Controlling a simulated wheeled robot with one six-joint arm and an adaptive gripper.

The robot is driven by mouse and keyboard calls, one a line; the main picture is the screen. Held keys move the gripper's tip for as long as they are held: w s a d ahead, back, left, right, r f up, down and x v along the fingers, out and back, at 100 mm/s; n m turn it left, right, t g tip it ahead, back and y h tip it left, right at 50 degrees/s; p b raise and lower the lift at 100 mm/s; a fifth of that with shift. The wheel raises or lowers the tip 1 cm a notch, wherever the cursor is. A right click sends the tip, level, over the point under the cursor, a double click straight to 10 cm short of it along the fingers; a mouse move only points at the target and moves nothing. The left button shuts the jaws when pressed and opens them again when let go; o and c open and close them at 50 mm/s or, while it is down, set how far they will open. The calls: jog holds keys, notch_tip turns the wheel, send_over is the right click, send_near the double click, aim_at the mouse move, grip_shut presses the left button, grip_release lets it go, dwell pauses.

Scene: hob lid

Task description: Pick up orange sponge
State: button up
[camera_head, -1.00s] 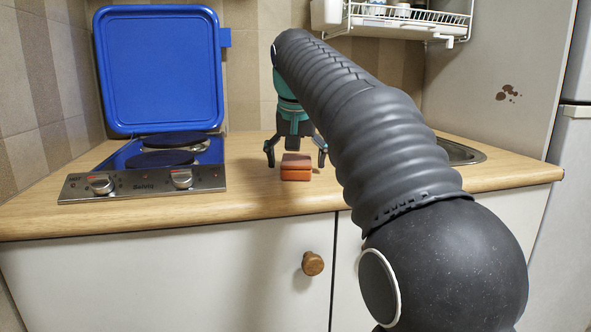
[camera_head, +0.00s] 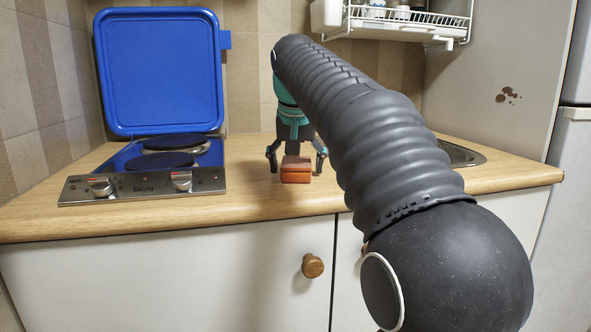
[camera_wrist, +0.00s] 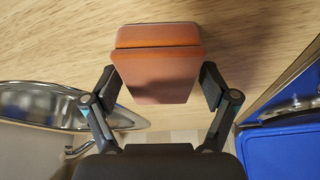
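The orange sponge (camera_head: 297,175) sits on the wooden counter, a small block with a darker reddish-brown top. My gripper (camera_head: 297,168) is lowered at it from above, with one finger on each side. In the wrist view the sponge (camera_wrist: 158,68) lies between the two fingertips of my gripper (camera_wrist: 158,90). The fingers are spread, and a small gap shows on the right side; on the left I cannot tell whether the finger touches the sponge. The sponge's underside on the counter is hidden.
A two-plate hob (camera_head: 150,172) with its blue lid (camera_head: 160,70) raised stands left of the sponge. A metal sink (camera_head: 460,153) is on the right, partly behind my arm. A white dish rack (camera_head: 405,22) hangs above. The counter (camera_head: 250,200) in front is clear.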

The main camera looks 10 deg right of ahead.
aim_at(297, 159)
jog(key=c, duration=0.6)
jog(key=shift+r, duration=0.1)
jog(key=shift+r, duration=0.15)
notch_tip(297, 159, up, 4)
jog(key=shift+r+p, duration=0.15)
jog(key=shift+p, duration=0.8)
jog(key=d+r+p, duration=0.2)
jog(key=d+r, duration=0.4)
jog(key=d, duration=0.5)
jog(key=shift+w+d+r, duration=0.2)
jog(key=shift+d+r, duration=0.1)
jog(key=shift+r, duration=0.05)
